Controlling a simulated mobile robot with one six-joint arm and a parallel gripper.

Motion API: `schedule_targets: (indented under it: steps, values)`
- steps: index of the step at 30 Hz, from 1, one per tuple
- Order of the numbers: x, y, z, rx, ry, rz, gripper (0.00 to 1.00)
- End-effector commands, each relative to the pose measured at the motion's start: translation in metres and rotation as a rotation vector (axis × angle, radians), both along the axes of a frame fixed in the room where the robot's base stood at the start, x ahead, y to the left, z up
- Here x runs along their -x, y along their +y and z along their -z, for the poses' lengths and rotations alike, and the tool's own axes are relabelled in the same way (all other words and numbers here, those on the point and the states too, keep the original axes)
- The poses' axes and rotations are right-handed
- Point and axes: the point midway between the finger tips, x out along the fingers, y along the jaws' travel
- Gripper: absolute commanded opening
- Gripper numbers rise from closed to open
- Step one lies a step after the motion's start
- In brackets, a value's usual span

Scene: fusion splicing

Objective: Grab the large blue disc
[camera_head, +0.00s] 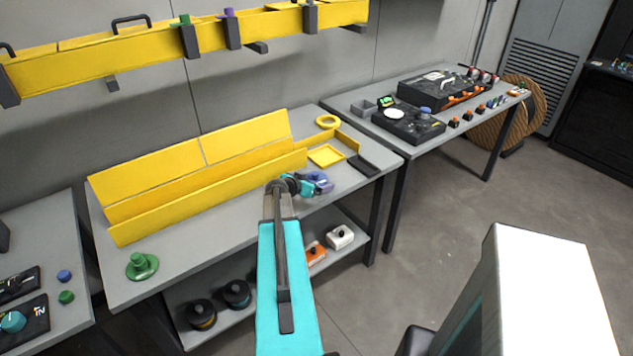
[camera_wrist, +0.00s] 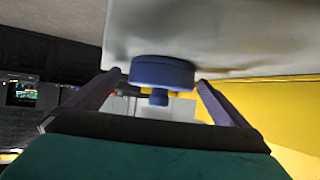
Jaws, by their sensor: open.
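A large blue disc (camera_wrist: 162,72) with a smaller stub on its near side fills the middle of the wrist view. My gripper (camera_wrist: 158,83) is open, with one purple-grey finger on each side of the disc. The fingertips are close to its sides, and I cannot tell whether they touch it. In the head view my gripper (camera_head: 318,183) is over the front right part of the middle workbench (camera_head: 215,232). The arm and gripper hide much of that spot, so the disc cannot be told apart from the purple fingers there.
A green disc with a stub (camera_head: 142,266) stands at the bench's front left. Yellow angled panels (camera_head: 200,185) run behind my gripper. A yellow tray (camera_head: 326,156) and yellow ring (camera_head: 328,121) lie beyond it. A small blue knob (camera_head: 64,276) is on the left table.

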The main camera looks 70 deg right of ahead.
Motion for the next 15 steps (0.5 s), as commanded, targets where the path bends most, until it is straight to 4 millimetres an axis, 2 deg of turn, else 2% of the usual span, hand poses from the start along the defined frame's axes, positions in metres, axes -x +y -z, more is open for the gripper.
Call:
schedule_targets:
  steps: [1, 9, 15]
  values:
    - [-0.0002, 0.0001, 0.0000, 0.000, 0.000, 0.000, 0.98]
    - [-0.0004, 0.0002, -0.0001, 0.000, 0.000, 0.000, 0.52]
    - [-0.0007, 0.0002, -0.0004, 0.000, 0.000, -0.001, 0.52]
